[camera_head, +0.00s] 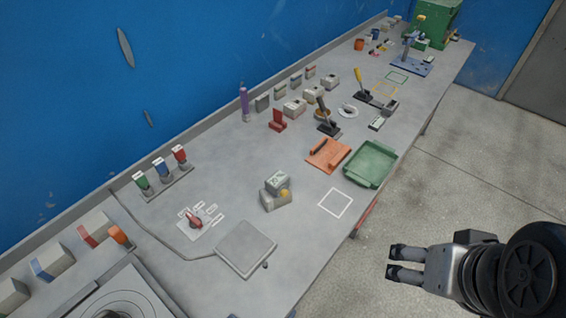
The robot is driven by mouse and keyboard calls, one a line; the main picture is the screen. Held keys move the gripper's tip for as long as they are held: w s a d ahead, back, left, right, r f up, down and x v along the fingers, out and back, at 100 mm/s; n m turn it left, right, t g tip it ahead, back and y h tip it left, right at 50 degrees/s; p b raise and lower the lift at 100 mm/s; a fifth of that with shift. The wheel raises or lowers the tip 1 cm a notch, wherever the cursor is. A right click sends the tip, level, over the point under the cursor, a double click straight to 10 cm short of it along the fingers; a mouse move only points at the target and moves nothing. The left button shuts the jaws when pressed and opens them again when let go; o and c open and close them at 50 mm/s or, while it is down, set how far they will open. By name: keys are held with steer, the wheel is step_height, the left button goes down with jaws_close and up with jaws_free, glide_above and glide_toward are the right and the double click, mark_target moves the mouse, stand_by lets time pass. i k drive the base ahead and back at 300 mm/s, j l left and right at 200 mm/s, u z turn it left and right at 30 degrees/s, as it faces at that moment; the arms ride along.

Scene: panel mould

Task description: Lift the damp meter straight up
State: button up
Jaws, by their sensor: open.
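I cannot tell for certain which object is the damp meter. My gripper (393,262) is at the lower right, over the floor and beyond the bench's front edge. It is open and empty, its fingers pointing left, apart from every object.
On the bench (305,225) are a square grey plate (246,248), a green tray (370,164), an orange tray (328,155) and a white square outline (336,202). Several blocks line the blue wall. The floor (480,165) at right is clear.

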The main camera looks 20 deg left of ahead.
mark_target(278, 182)
steer(key=i+l+u, duration=0.15)
steer(key=u, duration=0.2)
steer(key=l+u, duration=0.4)
steer(key=i+l+u, duration=0.15)
steer(key=u, duration=0.2)
steer(key=k+l, duration=0.05)
steer(key=l, duration=0.05)
